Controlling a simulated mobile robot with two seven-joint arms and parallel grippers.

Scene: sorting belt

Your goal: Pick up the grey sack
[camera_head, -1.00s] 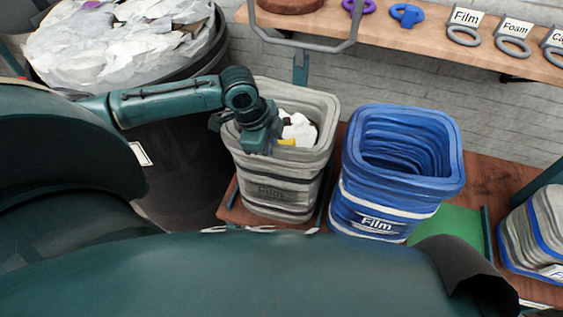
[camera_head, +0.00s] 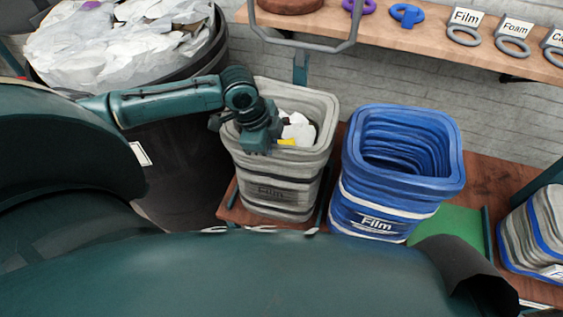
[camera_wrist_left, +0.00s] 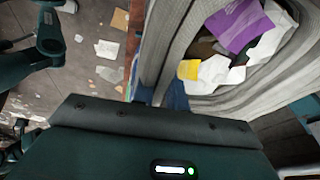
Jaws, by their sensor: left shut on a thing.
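The grey sack (camera_head: 278,188) stands upright on the wooden bench, with a "Film" label on its front. It holds white scraps and a yellow piece. My left gripper (camera_head: 257,147) is at the sack's near left rim, shut on the sack; its fingertips are partly hidden. In the left wrist view the sack's rim and wall (camera_wrist_left: 175,45) rise close beyond the gripper. White, purple and yellow scraps show inside. My right gripper is not in view.
A blue sack (camera_head: 400,200) labelled "Film" stands close on the right. A dark bin (camera_head: 185,165) heaped with white waste is at the left. A shelf (camera_head: 410,35) with labelled rings runs behind. Folded grey-blue sacks (camera_head: 535,235) lie far right. Scraps litter the floor (camera_wrist_left: 105,75).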

